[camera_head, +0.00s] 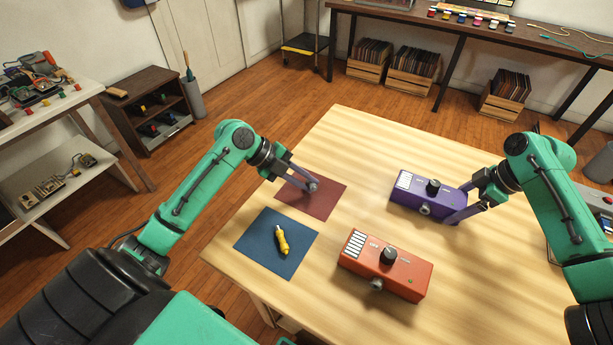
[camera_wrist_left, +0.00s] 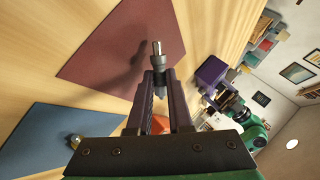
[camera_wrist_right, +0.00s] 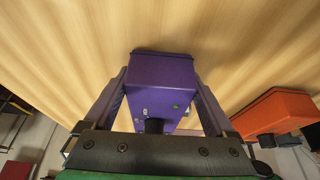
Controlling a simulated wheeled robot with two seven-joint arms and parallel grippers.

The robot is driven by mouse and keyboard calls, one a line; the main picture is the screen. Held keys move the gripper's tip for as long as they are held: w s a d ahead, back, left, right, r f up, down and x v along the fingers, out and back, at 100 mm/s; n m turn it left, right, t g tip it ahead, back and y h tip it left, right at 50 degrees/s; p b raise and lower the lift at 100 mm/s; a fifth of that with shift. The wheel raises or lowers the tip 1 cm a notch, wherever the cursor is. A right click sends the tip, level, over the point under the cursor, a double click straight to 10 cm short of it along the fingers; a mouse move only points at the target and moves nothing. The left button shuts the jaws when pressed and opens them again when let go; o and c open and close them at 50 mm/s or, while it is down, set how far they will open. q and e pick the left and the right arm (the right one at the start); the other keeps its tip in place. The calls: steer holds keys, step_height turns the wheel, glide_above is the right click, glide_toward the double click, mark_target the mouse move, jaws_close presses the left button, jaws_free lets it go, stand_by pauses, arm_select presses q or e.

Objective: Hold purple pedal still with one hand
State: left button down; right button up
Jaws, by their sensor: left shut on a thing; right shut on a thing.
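In the right wrist view the purple pedal (camera_wrist_right: 160,82) sits between both fingers (camera_wrist_right: 160,100). My left gripper (camera_head: 311,185) is shut on a small grey piece with a silver tip (camera_wrist_left: 157,50), held above the maroon mat (camera_head: 322,205). The piece looks like a plug, but I cannot tell for sure.
An orange pedal (camera_head: 408,278) lies in front of the purple one. The wooden table (camera_head: 360,140) is clear at the back.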

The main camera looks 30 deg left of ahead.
arm_select(q)
steer(key=c, duration=0.8)
jaws_free()
steer(key=shift+o, duration=0.2)
steer(key=v, duration=1.2)
